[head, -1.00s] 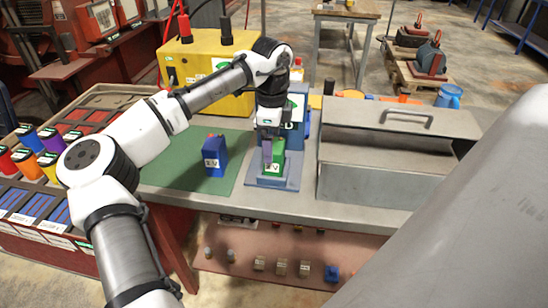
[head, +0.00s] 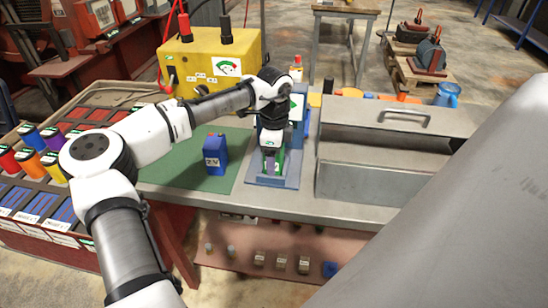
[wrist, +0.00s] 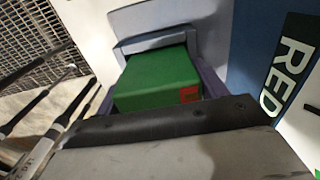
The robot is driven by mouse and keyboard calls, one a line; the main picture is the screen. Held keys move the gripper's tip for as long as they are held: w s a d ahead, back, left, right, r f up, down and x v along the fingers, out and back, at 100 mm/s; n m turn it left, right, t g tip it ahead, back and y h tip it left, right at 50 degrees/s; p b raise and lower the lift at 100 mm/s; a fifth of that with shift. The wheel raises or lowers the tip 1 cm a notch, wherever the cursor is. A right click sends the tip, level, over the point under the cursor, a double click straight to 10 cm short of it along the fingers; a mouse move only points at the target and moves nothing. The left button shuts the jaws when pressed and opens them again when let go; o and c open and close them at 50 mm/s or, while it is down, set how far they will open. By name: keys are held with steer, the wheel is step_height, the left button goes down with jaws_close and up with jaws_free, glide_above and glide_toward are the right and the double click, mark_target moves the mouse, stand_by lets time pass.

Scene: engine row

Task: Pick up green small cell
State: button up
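The green small cell (wrist: 155,82) sits in a grey-blue holder (wrist: 150,42) in the wrist view. In the head view the cell (head: 281,158) is partly hidden behind my gripper, on the blue-grey stand (head: 288,183) on the bench. My gripper (head: 270,160) is down at the cell.
A blue cell (head: 215,155) stands on the green mat (head: 190,173) to the left. A grey metal box (head: 370,182) stands close on the right. A yellow power unit (head: 205,62) is behind.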

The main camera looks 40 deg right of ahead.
steer(key=c, duration=1.2)
steer(key=shift+r, duration=0.1)
steer(key=shift+c, duration=0.6)
steer(key=shift+r, duration=0.1)
